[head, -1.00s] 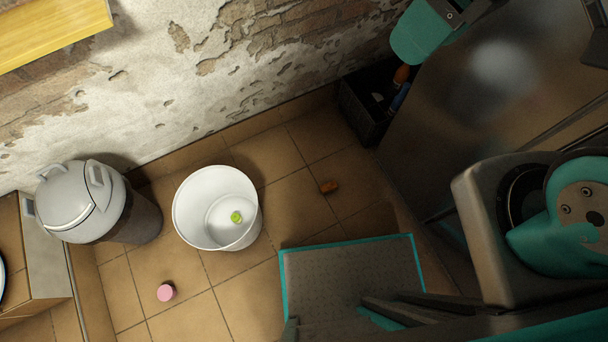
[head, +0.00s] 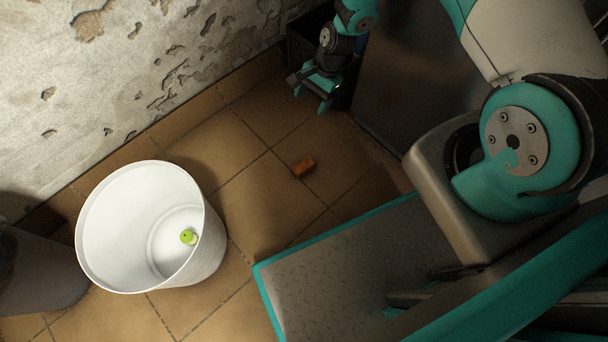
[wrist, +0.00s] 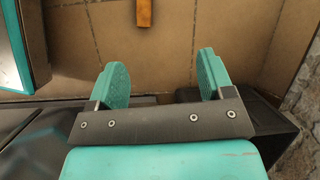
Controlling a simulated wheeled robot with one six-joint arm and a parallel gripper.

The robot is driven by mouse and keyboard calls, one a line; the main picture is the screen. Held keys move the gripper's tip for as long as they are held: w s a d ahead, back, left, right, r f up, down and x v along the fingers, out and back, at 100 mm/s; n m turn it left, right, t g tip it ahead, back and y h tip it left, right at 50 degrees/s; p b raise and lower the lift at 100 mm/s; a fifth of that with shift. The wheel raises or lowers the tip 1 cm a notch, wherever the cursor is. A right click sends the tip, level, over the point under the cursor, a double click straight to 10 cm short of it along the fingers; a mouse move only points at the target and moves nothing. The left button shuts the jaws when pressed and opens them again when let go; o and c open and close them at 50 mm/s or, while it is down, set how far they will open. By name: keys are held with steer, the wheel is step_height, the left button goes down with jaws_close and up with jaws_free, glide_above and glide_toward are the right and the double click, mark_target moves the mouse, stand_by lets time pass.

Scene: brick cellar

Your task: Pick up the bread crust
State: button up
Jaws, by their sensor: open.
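The bread crust (head: 304,168) is a small orange-brown block lying on the tiled floor, right of the white bucket in the head view. In the wrist view the crust (wrist: 144,13) shows at the top edge, partly cut off, beyond the fingertips. My gripper (head: 311,94) is in the upper middle of the head view, pointing down, near the dark crate. In the wrist view my gripper (wrist: 162,78) has its two teal fingers apart with nothing between them. It is apart from the crust.
A white bucket (head: 110,245) with a green item (head: 188,237) inside stands at the left. A grey bin (head: 35,275) is partly visible at far left. A dark crate (head: 298,45) stands by the wall behind my gripper. The floor around the crust is clear.

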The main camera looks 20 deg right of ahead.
steer(key=s+d+f+m+b, duration=0.2)
steer(key=s+f+m+b, duration=0.1)
steer(key=f, duration=1)
steer(key=b, duration=0.5)
glide_above(304, 165)
steer(key=d, duration=0.2)
steer(key=f, duration=1.1)
steer(key=shift+w+d, duration=0.1)
steer(key=shift+w, duration=0.1)
steer(key=b+x, duration=0.4)
steer(key=x, duration=0.2)
steer(key=c, duration=1)
